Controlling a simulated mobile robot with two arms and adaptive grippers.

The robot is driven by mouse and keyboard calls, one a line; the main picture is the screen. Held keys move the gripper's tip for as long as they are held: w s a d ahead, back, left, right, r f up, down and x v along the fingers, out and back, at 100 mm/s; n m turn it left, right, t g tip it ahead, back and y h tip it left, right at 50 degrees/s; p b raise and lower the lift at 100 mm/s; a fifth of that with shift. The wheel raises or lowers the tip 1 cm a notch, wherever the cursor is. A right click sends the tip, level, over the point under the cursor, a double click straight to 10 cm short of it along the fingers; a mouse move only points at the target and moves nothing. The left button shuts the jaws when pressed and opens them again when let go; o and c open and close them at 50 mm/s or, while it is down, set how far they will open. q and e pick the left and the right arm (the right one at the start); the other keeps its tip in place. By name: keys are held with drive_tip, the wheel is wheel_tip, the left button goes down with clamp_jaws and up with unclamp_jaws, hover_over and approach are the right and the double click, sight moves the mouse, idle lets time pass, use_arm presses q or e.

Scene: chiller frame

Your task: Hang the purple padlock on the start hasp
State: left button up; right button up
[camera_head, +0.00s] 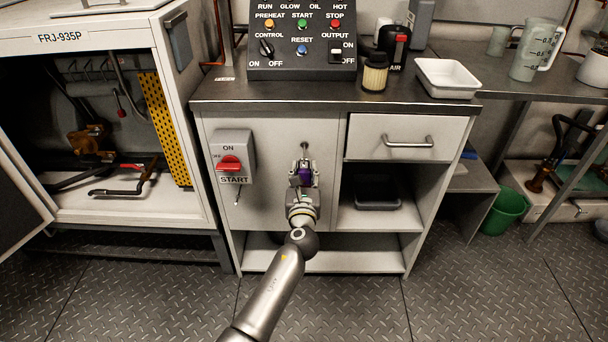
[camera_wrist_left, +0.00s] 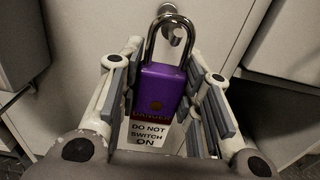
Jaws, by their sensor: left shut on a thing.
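The purple padlock (camera_head: 304,178) is between the fingers of my left gripper (camera_head: 304,171), in front of the cabinet's grey panel. In the left wrist view the padlock (camera_wrist_left: 160,88) is upright, with its silver shackle at the top and the pads of my left gripper (camera_wrist_left: 165,72) on both sides. A round metal peg (camera_wrist_left: 177,36) shows within the shackle's outline; I cannot tell whether the shackle is still on it. A white and red "DANGER DO NOT SWITCH ON" tag (camera_wrist_left: 149,132) shows below the padlock. The START switch box (camera_head: 232,157) with a red knob is to the left; a small metal piece (camera_head: 238,196), perhaps its hasp, is below it. My right gripper is out of view.
A control panel (camera_head: 302,45), a jar (camera_head: 374,73) and a white tray (camera_head: 447,78) stand on the counter above. A drawer handle (camera_head: 407,142) sticks out to the right. An open cabinet (camera_head: 185,85) stands at the left. The panel between the switch box and gripper is clear.

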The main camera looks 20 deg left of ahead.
use_arm(q)
drive_tip(key=shift+r+p, duration=0.5)
drive_tip(key=shift+r, duration=0.3)
drive_tip(key=v, duration=0.3)
drive_tip(key=shift+s+f+p, duration=0.1)
drive_tip(key=shift+p, duration=0.25)
drive_tip(key=p, duration=0.1)
approach(304, 173)
drive_tip(key=v, duration=0.7)
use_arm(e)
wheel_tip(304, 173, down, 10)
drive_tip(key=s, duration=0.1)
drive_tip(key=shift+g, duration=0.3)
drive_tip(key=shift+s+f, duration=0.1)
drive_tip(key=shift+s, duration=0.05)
